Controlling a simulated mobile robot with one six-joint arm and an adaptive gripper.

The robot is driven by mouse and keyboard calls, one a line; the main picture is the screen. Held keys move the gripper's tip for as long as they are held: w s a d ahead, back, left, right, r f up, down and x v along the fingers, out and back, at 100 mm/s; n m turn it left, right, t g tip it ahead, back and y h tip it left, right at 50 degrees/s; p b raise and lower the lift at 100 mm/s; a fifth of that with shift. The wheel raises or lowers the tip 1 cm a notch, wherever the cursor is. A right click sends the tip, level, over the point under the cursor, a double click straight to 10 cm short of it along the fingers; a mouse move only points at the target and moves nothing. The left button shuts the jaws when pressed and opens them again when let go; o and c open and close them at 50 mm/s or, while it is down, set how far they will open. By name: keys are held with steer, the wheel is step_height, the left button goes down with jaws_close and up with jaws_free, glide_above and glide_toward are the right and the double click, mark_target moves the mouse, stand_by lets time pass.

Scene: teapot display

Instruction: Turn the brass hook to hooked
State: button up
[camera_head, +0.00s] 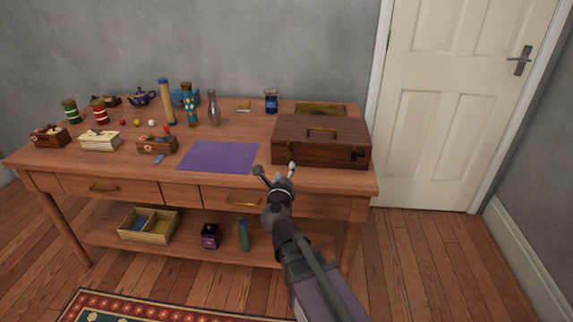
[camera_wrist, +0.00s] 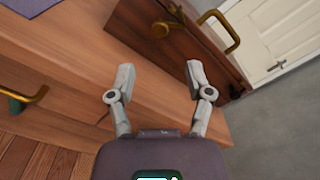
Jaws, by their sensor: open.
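A dark brown wooden box (camera_head: 320,150) stands at the right end of the table; its front also shows in the wrist view (camera_wrist: 125,22). A brass fitting, apparently the brass hook (camera_wrist: 160,28), is on the box front near the top of the wrist view. Its exact turn is hard to make out. My gripper (camera_head: 274,169) is open and empty, in front of the left part of the box. In the wrist view its two fingers (camera_wrist: 159,72) are spread below the brass fitting and apart from it.
A brass handle (camera_wrist: 219,30) stands on the box lid. A purple mat (camera_head: 218,157) lies left of the box. A blue jar (camera_head: 271,101), tall bottles (camera_head: 190,104) and small boxes stand farther left and back. Drawers with brass pulls (camera_head: 243,203) are below the tabletop.

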mark_target(288, 154)
steer(key=shift+s, duration=1.2)
steer(key=m, duration=0.3)
steer(key=s+m, duration=0.1)
steer(key=m, duration=0.4)
steer(key=shift+s+a+r+m, duration=0.1)
steer(key=shift+s+r+m, duration=0.05)
steer(key=shift+s+m, duration=0.25)
steer(key=shift+w, duration=0.1)
steer(key=w, duration=1.3)
steer(key=shift+w+d, duration=0.2)
steer(key=shift+w, duration=0.1)
jaws_close()
